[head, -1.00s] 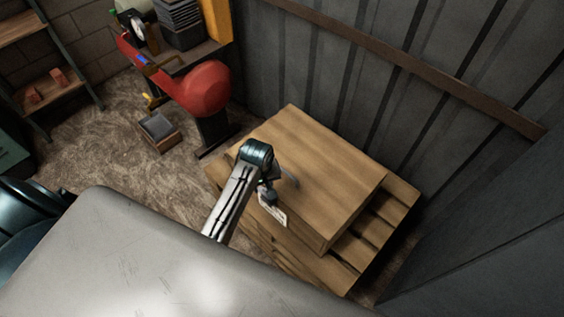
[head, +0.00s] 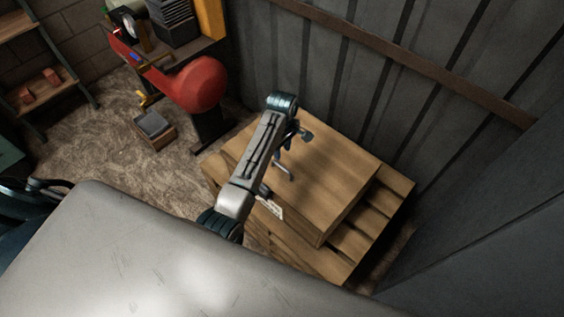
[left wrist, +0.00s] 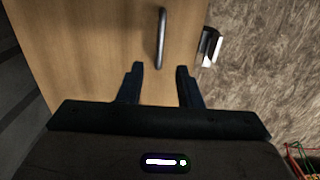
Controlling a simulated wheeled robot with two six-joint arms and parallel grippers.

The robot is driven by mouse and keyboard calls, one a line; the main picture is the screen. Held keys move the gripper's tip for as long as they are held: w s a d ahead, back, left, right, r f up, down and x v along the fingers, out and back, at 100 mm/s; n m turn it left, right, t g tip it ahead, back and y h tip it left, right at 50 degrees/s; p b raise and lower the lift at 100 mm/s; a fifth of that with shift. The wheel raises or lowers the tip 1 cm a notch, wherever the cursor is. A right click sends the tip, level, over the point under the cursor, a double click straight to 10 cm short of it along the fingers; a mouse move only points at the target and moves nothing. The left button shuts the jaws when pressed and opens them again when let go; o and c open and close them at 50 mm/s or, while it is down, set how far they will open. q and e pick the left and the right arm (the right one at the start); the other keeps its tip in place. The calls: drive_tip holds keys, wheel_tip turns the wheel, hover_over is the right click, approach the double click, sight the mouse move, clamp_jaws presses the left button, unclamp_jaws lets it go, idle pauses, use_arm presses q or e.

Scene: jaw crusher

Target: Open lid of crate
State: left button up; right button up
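A wooden crate (head: 318,232) sits on a pallet, and its flat wooden lid (head: 335,170) looks shut. A grey metal handle (head: 283,168) stands on the lid near the side with a white label (head: 270,207). My left gripper (head: 304,134) is above the lid, on the far side of the handle, partly hidden by its arm. In the left wrist view, the left gripper (left wrist: 159,76) is open with nothing between its fingers. The handle (left wrist: 161,38) lies just beyond the fingertips, roughly in line with the gap. My right gripper is not in view.
The pallet (head: 372,222) sticks out beyond the crate, close to a dark corrugated wall (head: 350,70). A red rounded machine (head: 200,85) and a small open box (head: 153,130) stand at the upper left. A large grey surface (head: 130,250) fills the lower left.

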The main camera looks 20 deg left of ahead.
sight(282, 167)
use_arm(q)
wheel_tip(282, 167, down, 9)
drive_tip(key=shift+r+p, duration=0.2)
drive_tip(key=shift+p, duration=0.15)
clamp_jaws()
